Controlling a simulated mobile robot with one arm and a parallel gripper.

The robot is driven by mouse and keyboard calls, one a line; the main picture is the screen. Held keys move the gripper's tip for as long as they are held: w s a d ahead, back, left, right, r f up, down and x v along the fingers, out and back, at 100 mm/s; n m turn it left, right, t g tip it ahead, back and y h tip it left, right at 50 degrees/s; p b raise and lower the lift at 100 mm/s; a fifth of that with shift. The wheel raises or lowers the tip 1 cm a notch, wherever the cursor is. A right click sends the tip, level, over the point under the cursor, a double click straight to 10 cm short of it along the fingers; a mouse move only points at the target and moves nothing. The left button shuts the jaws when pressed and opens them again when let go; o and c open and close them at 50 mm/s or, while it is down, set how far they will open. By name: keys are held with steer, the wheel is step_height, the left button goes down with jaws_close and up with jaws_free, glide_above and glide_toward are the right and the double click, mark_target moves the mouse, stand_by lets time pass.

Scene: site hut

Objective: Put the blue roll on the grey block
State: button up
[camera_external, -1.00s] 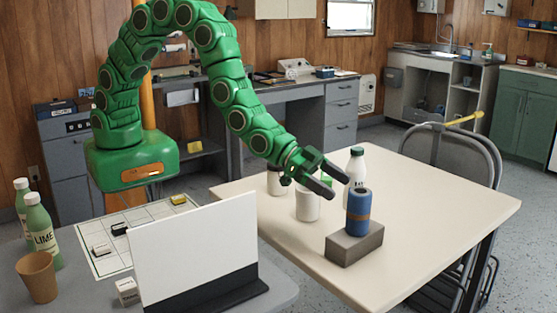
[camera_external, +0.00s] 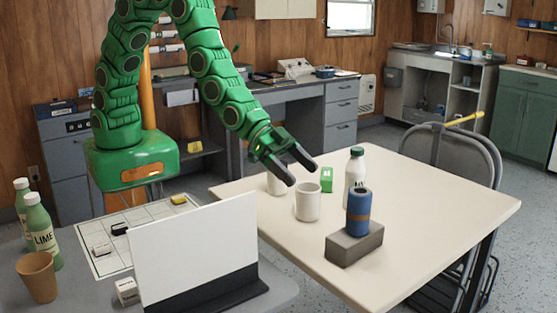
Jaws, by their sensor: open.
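The blue roll (camera_external: 358,208), with a brown band around its middle, stands upright on the grey block (camera_external: 354,245). The block lies on the cream table (camera_external: 440,215) near its front edge. My gripper (camera_external: 304,174) is open and empty. It hangs above the table, to the left of and apart from the roll, near a white cup. The contact between roll and block is visible, and nothing hides them.
A white cup (camera_external: 307,202), a green box (camera_external: 327,180) and a white bottle with a green cap (camera_external: 355,170) stand close by the gripper. A second white container (camera_external: 276,184) is partly behind my gripper. The table's right side is clear.

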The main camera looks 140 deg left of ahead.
steer(key=s+d+r+m+g+h, duration=0.1)
steer(key=s+d+r+g+h, duration=0.2)
steer(key=s+d, duration=0.6)
steer(key=s+d+r+m+g, duration=0.1)
steer(key=s+d+r+g, duration=0.2)
steer(key=s+d+r, duration=0.6)
steer(key=s+d+r+g, duration=0.1)
steer(key=s+d+g, duration=0.2)
steer(key=s, duration=1.4)
steer(key=s+d+r+m+g, duration=0.1)
steer(key=s+d+g, duration=0.2)
steer(key=s, duration=1.4)
steer(key=shift+s+r+m+g, duration=0.2)
steer(key=shift+s+m+g, duration=0.1)
steer(key=shift+g, duration=0.1)
